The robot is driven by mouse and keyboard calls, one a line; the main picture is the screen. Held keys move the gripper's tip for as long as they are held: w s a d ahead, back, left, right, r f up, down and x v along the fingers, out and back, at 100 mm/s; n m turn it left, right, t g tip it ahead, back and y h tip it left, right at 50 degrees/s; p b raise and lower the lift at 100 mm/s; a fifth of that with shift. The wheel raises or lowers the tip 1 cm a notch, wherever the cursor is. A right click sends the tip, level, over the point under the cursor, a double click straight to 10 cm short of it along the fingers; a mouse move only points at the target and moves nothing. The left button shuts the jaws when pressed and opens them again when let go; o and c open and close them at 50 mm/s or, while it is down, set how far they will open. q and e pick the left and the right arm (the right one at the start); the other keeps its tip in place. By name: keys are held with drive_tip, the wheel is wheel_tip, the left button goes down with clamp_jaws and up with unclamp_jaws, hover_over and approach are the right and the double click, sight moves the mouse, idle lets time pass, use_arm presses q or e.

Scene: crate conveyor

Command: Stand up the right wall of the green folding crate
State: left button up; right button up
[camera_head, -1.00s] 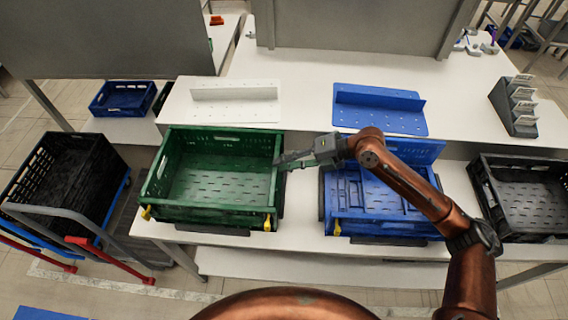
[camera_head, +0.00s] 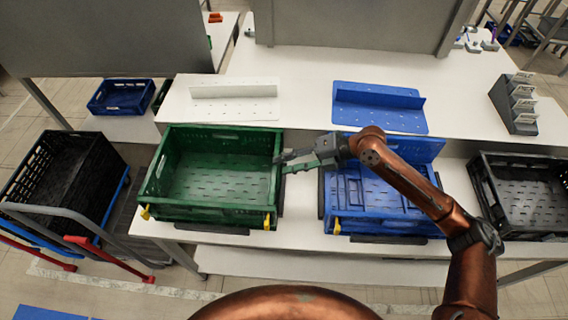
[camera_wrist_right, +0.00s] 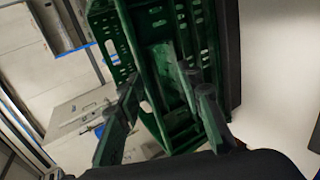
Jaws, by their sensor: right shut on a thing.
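The green folding crate (camera_head: 209,214) stands on the white bench at the left, its back, left and front walls upright. Its right wall (camera_head: 279,187) is also upright, or nearly so; I cannot tell whether it is locked. My right gripper (camera_head: 282,164) reaches in from the right, its fingers at the top edge of this wall, shut on it. In the right wrist view, green crate parts (camera_wrist_right: 158,62) show between and behind the two fingers (camera_wrist_right: 160,85); the exact contact is hard to see. My left gripper is not in view.
A blue crate (camera_head: 385,226) with folded-down walls lies to the right, under my right arm. A black crate (camera_head: 515,236) stands at the far right. A white bracket (camera_head: 235,91) and a blue bracket (camera_head: 378,103) sit behind. A black crate on a cart (camera_head: 70,165) stands left.

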drive_tip(key=v, duration=1.1)
drive_tip(key=shift+r, duration=0.15)
drive_tip(key=shift+d+r, duration=0.1)
